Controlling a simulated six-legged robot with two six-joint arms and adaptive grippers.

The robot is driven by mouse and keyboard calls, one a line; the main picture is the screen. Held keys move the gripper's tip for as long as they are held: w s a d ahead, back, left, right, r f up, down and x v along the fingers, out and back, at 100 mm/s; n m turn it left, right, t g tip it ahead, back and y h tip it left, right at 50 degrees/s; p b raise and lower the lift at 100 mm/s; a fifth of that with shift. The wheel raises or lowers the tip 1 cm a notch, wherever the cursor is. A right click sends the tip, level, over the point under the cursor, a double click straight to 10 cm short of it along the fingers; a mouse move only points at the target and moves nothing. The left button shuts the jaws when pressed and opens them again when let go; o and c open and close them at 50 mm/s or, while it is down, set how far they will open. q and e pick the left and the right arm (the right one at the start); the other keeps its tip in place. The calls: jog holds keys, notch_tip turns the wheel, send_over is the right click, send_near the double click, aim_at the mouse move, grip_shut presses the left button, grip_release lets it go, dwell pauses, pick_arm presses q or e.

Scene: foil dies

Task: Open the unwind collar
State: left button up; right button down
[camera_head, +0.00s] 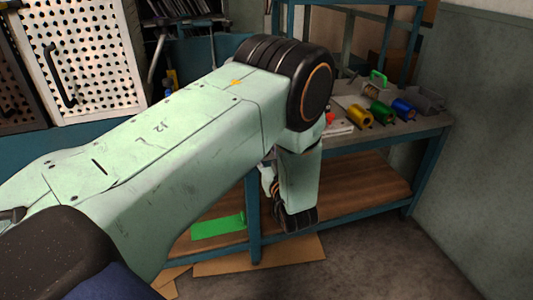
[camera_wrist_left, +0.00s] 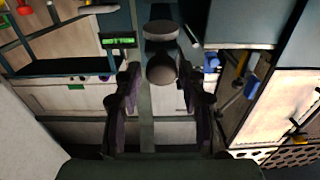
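I cannot pick out the unwind collar with certainty in either view. My left gripper (camera_wrist_left: 160,82) shows in the left wrist view as two dark fingers, wide apart with nothing gripped between them. A dark grey, rounded cylinder shape (camera_wrist_left: 162,62) appears in line with the gap; I cannot tell what it is or how far off it is. In the head view my left arm crosses from the left and bends down in front of the bench, hiding much of the bench's left part. My right gripper is in neither view.
A workbench (camera_head: 432,124) stands at right, with yellow (camera_head: 359,115), green (camera_head: 382,112) and blue (camera_head: 403,109) rolls on top. A green sheet (camera_head: 218,227) lies on the lower shelf. A perforated white panel (camera_head: 85,62) stands at left. The floor at front right is clear.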

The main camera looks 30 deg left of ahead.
pick_arm(q)
jog(key=shift+a, duration=0.2)
jog(key=c, duration=0.3)
jog(key=shift+f, duration=0.1)
grip_shut()
jog(key=shift+g, duration=0.4)
jog(key=r+p, duration=0.3)
jog(key=a+r+p, duration=0.1)
jog(key=r+p, duration=0.1)
jog(key=shift+w+r, duration=0.1)
jog(key=shift+w, duration=0.3)
jog(key=shift+w+a+r+h+p, duration=0.15)
jog(key=shift+w+r+p, duration=0.05)
jog(key=shift+r+p, duration=0.2)
jog(key=shift+w+a+r+h+p, duration=0.15)
jog(key=shift+r+p, duration=0.1)
jog(key=shift+r, duration=0.25)
